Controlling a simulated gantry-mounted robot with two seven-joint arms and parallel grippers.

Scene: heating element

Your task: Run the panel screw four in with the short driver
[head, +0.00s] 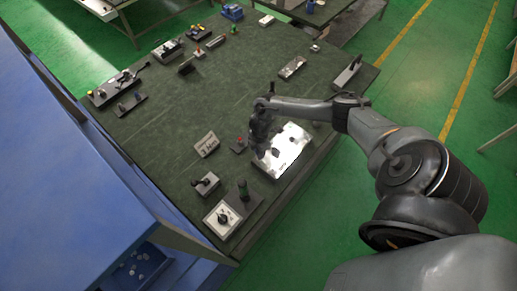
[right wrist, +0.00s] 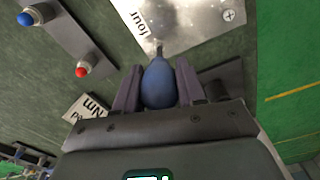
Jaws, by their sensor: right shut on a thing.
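The shiny metal panel (head: 291,146) lies near the front right edge of the green work table. In the right wrist view the panel (right wrist: 190,22) shows the printed word "four" near its corner and a cross-head screw (right wrist: 229,15) at the right. My right gripper (head: 259,146) is over the panel's left side. It is shut on the dark blue, bulbous handle of the short driver (right wrist: 158,86), which points toward the panel by the word "four". Whether the driver's tip touches a screw cannot be told. My left gripper is not in view.
A holder with blue (right wrist: 26,18) and red (right wrist: 82,71) knobs stands beside the panel. The table's middle is clear.

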